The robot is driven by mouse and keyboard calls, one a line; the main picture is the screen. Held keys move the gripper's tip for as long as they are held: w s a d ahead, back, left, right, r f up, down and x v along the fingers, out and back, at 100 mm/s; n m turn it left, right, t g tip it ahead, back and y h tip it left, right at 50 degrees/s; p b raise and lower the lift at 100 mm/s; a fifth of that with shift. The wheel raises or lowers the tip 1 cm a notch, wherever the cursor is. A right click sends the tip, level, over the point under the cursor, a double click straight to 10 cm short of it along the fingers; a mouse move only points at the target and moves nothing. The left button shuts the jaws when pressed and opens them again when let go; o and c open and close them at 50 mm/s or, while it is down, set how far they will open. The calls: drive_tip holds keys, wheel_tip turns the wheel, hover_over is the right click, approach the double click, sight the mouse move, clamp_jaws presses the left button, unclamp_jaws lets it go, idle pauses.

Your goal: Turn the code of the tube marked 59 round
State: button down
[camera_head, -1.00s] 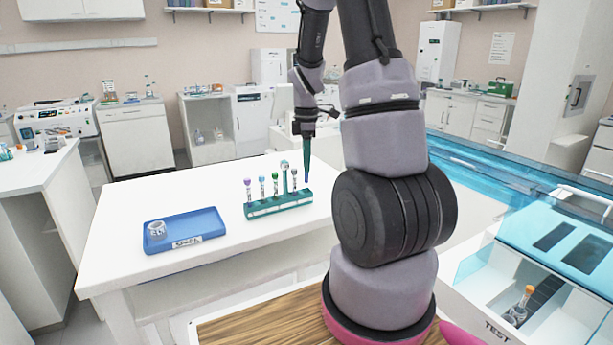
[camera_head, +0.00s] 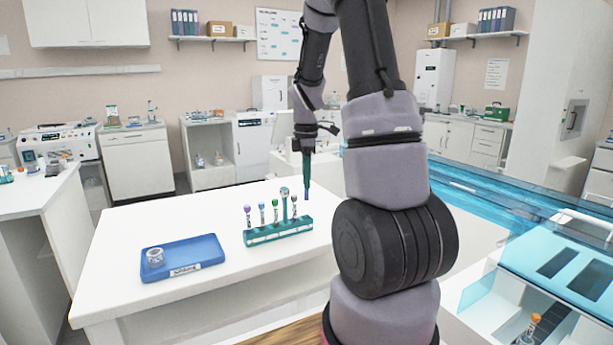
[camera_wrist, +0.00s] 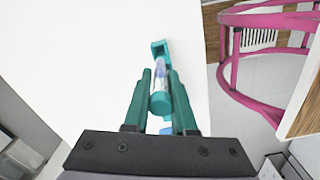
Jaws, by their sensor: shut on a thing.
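My gripper (camera_head: 307,186) is shut on a tube and holds it upright above the white table, just past the right end of the teal rack (camera_head: 262,238). In the wrist view the held tube (camera_wrist: 160,102) sits between my gripper's fingers (camera_wrist: 160,92), its teal cap towards the camera and its pale body pointing away. In the head view only a small blue end shows below the fingers. The rack holds several tubes with purple, light blue, green and dark caps, one standing taller. I cannot read 59 on any tube.
A blue tray (camera_head: 200,252) with a label and a small white round item (camera_head: 155,257) lies on the table's left. A machine with a blue clear cover (camera_head: 575,245) stands at the right. The table between tray and rack is clear.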

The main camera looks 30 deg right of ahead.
drive_tip(key=shift+f, duration=4.15)
drive_tip(key=n, duration=0.4)
drive_tip(key=shift+d, duration=0.1)
drive_tip(key=n, duration=0.3)
drive_tip(key=shift+f, duration=0.15)
